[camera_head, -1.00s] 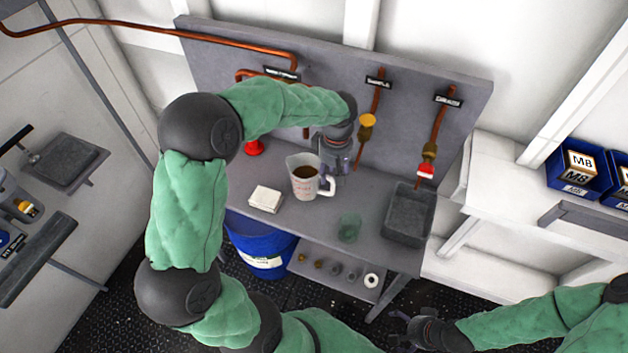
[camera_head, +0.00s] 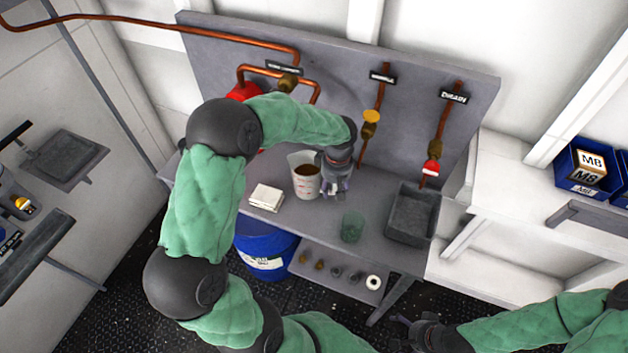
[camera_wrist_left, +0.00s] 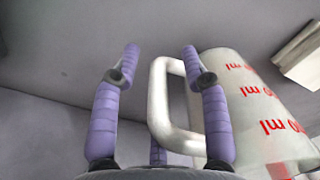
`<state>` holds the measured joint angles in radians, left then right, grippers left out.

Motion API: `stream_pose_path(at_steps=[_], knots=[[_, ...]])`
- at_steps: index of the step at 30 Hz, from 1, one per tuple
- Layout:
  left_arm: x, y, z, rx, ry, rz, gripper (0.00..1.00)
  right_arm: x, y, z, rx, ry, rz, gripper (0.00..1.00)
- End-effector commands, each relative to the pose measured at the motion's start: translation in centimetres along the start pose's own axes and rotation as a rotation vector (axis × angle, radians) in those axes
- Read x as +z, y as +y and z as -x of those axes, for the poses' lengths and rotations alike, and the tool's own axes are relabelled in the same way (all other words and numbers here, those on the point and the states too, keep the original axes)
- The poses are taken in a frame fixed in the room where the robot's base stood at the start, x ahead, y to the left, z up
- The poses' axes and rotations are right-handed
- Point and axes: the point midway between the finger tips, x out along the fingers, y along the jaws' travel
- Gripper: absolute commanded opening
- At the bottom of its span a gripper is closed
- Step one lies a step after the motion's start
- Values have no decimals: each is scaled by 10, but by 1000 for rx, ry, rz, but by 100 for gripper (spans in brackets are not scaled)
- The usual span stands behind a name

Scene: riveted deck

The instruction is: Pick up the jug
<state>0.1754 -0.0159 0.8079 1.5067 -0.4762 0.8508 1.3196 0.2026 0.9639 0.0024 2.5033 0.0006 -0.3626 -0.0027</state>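The jug (camera_head: 305,181) is a pale measuring jug with red markings and brown contents. It stands upright on the grey bench. My left gripper (camera_head: 335,190) is just right of it, on the handle side, pointing down at the bench. In the left wrist view the jug (camera_wrist_left: 255,105) fills the right side, and its handle (camera_wrist_left: 160,105) reaches in between the fingers of my left gripper (camera_wrist_left: 160,52). The fingers are spread apart and not closed on the handle. My right gripper (camera_head: 408,333) is low at the bottom, far from the bench; its fingers are too small to read.
On the bench (camera_head: 300,222) are a white folded stack (camera_head: 266,197) left of the jug, a green glass (camera_head: 352,227) in front right, and a grey tray (camera_head: 412,215) at the right. Pipes and valves stand behind. A blue drum (camera_head: 262,250) is below.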

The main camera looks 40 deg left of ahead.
Motion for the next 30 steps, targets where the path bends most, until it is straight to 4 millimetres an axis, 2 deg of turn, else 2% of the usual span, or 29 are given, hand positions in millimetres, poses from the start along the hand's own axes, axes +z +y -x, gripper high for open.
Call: stream_pose_path(at_steps=[1, 4, 5, 20, 30], knots=[[0, 0, 0, 0, 0, 0, 34, 0, 0, 0, 0, 0, 0, 100], [0, 0, 0, 0, 0, 0, 5, 0, 0, 0, 0, 0, 0, 100], [0, 0, 0, 0, 0, 0, 0, 0, 0, 0, 0, 0, 0, 100], [0, 0, 2, 1, 1, 0, 0, 0, 0, 0, 0, 0, 0, 100], [-1, 1, 16, 2, 2, 0, 0, 0, -1, 4, 0, 0, 0, 100]])
